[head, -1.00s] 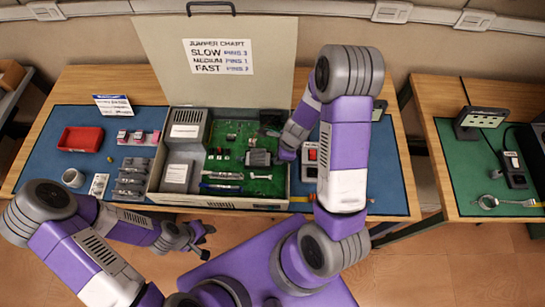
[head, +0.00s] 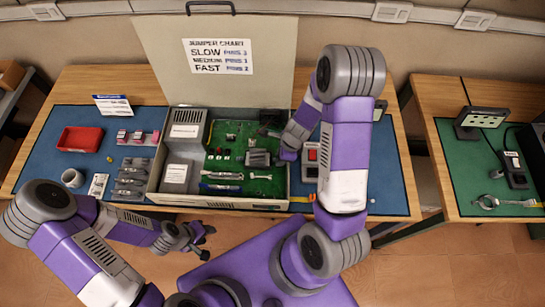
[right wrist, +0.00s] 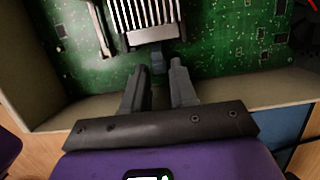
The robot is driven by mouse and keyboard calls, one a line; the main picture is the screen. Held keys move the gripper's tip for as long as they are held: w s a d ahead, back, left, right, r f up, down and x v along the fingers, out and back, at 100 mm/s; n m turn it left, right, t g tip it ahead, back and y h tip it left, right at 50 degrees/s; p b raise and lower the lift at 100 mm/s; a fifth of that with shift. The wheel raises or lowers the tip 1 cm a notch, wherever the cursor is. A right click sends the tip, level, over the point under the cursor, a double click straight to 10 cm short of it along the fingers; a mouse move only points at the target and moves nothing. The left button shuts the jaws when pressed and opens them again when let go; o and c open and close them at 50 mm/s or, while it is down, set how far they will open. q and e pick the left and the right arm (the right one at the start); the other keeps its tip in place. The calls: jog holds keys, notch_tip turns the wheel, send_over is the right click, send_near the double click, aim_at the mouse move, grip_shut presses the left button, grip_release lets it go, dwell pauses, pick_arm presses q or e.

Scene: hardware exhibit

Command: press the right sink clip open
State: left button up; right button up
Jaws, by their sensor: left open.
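The grey heat sink (head: 258,158) sits on the green board in the open case. In the right wrist view its pale fins (right wrist: 145,18) fill the top centre. A small blue-grey clip (right wrist: 158,58) sticks out from the sink's near end, on the right side in the head view. My right gripper (right wrist: 160,68) is over the board inside the case wall. Its two fingers are apart, with the clip just beyond and between the tips; I cannot tell whether they touch it. My left gripper (head: 196,238) is open and empty, low in front of the table.
The case wall (right wrist: 85,108) lies close under my right gripper. A red-buttoned device (head: 310,155) stands just right of the case. A red tray (head: 80,139), a mug (head: 72,178) and small parts lie on the blue mat at left.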

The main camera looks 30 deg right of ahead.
jog(key=shift+r, duration=0.1)
jog(key=a+p+v, duration=0.1)
jog(key=p+v, duration=0.5)
jog(key=p, duration=0.1)
jog(key=shift+w+r, duration=0.35)
jog(key=shift+r, duration=0.25)
jog(key=shift+a, duration=0.1)
dwell(0.4)
